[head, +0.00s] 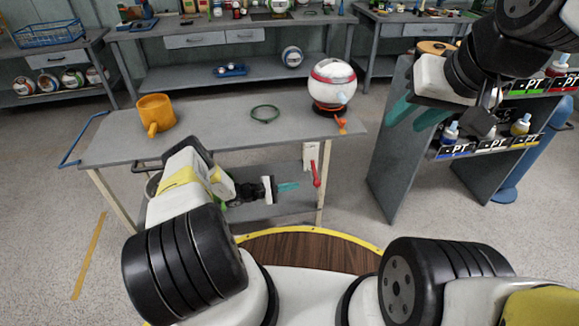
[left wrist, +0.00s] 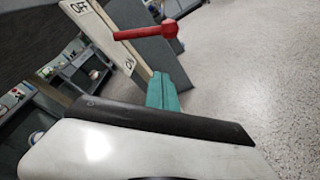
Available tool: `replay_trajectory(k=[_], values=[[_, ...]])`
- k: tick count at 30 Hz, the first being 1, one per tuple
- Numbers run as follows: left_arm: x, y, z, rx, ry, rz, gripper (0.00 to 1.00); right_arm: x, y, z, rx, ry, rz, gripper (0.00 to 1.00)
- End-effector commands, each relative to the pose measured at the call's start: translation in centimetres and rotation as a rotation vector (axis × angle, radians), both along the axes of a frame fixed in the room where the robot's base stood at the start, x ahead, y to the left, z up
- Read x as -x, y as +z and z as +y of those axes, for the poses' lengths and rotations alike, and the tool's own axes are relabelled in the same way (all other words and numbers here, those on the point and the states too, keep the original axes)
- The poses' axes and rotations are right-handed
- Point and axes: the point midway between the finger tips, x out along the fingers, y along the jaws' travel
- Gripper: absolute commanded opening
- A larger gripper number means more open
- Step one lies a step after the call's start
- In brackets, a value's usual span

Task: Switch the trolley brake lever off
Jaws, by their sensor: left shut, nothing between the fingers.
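The trolley (head: 220,130) is a grey two-level cart. Its white switch plate (head: 310,154) is on the right end of its near side and carries the red brake lever (head: 316,174). In the left wrist view the plate (left wrist: 105,38) reads OFF at the upper left and ON lower down. The red lever (left wrist: 145,33) sticks out from between the labels, with a knob at its end. My left gripper (head: 288,187) is shut and empty, its teal fingertips left of the lever and apart from it. My right gripper (head: 415,112) is open and empty at the right.
On the trolley stand an orange mug-like container (head: 155,112), a green ring (head: 265,113) and a red-and-white ball (head: 332,82) on a dark base. A grey rack (head: 395,165) with labelled bottles stands at the right. Workbenches line the back. Floor between trolley and rack is clear.

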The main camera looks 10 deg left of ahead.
Motion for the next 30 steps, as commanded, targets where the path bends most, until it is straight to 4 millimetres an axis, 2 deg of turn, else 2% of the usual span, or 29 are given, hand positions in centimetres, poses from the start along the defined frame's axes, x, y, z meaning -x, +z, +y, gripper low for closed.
replay_trajectory(k=[1,6,16,30], values=[[-0.4,-0.2,-1.0,0.0,-0.003,0.0,0.0,0.0,0.0,0.0,0.0,0.0,0.0,0.36],[-1.7,-0.7,-3.6,0.0,-0.002,-0.002,0.0,0.0,0.0,0.0,0.0,0.0,0.0,0.36],[-0.1,1.6,-5.3,0.001,-0.001,0.001,0.0,0.0,0.0,0.0,0.0,0.0,0.0,0.36],[0.2,1.9,-5.7,0.0,0.0,0.0,0.0,0.0,0.0,0.0,0.0,0.0,0.0,0.36]])
